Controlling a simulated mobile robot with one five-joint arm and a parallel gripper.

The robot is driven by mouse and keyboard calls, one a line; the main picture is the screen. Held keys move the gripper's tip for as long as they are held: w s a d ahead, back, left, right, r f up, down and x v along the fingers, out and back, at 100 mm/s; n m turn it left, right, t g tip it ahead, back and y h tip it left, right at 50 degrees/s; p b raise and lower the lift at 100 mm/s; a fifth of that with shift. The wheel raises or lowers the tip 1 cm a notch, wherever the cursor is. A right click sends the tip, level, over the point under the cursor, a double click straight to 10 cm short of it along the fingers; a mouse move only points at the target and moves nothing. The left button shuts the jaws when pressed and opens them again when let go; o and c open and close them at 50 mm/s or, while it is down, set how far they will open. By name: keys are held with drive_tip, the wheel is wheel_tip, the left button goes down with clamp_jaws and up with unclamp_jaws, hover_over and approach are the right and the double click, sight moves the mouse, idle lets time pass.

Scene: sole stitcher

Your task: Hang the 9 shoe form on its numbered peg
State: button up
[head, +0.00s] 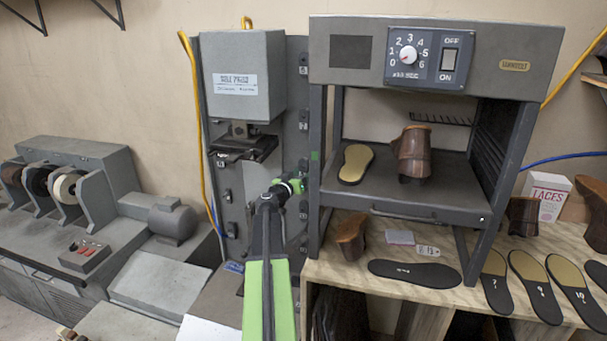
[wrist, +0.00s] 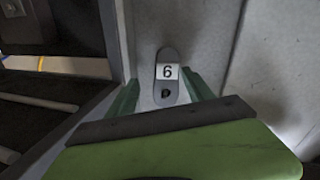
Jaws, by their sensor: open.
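My gripper (head: 290,187) is at the grey peg column (head: 295,110), beside the heater cabinet. In the wrist view its green fingers (wrist: 163,95) stand open on either side of a small grey peg plate marked 6 (wrist: 168,71); I see no shoe form between them. Brown shoe forms show in the head view: one on the bench (head: 350,238), one upright in the cabinet (head: 413,155), and others at the right (head: 523,216). I cannot read a 9 on any form. Other peg tags on the column are too small to read.
Dark numbered soles (head: 535,284) lie along the bench (head: 370,290). A laces box (head: 545,196) stands at the right.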

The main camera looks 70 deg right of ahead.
drive_tip(key=w+a, duration=0.2)
drive_tip(key=a, duration=1.5)
drive_tip(key=shift+w, duration=0.25)
drive_tip(key=shift+a, duration=0.1)
